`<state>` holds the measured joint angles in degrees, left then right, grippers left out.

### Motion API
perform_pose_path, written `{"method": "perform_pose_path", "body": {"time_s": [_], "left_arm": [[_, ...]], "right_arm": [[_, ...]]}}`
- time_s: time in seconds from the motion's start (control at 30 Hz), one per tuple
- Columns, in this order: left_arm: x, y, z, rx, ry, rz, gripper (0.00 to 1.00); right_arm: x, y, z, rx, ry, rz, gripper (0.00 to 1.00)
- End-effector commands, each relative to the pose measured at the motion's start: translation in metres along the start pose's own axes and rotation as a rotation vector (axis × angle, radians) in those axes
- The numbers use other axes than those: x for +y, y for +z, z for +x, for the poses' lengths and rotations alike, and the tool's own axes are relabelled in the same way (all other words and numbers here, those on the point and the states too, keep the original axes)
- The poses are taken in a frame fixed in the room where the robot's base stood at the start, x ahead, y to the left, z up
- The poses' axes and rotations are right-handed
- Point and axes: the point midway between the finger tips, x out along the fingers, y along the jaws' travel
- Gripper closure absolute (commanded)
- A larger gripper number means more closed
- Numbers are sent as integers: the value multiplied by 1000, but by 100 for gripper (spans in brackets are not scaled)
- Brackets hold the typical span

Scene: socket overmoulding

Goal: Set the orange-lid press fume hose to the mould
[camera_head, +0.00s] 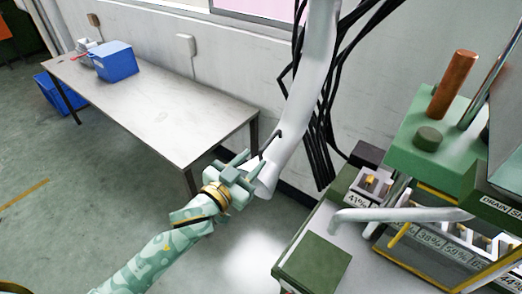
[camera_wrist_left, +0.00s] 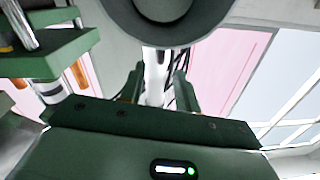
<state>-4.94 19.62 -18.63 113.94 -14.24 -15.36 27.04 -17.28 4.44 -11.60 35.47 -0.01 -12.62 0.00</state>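A thick white hose (camera_head: 312,75) hangs from above in the head view, its lower end near my left gripper (camera_head: 259,144). The gripper's two fingers are apart; the right one overlaps the hose's left edge, and no clear grip shows. In the left wrist view a white length (camera_wrist_left: 154,82) shows between or beyond the spread fingers (camera_wrist_left: 157,87); contact cannot be told. A green press (camera_head: 440,135) with an orange-brown cylinder (camera_head: 455,84) stands at right. I cannot tell which part is the mould. My right gripper is not in view.
Black cables (camera_head: 318,140) hang behind the hose. A grey-white pipe (camera_head: 400,214) crosses the machine bench at right. A green block (camera_head: 312,264) sits at its front. A table (camera_head: 165,115) with a blue bin (camera_head: 113,61) stands at left. Floor is open between them.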

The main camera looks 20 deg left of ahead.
Motion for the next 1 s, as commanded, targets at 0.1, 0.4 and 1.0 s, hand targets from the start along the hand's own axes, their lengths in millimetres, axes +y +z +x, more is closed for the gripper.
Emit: {"method": "perform_pose_path", "body": {"time_s": [0.1, 0.4, 1.0], "left_arm": [[0, -1, 24, 1, -1, 0, 68], [0, 0, 47, -1, 0, 0, 68], [1, 0, 46, -2, -5, -1, 100]], "right_arm": [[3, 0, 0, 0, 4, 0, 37], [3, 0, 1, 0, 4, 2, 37], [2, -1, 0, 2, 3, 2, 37]]}}
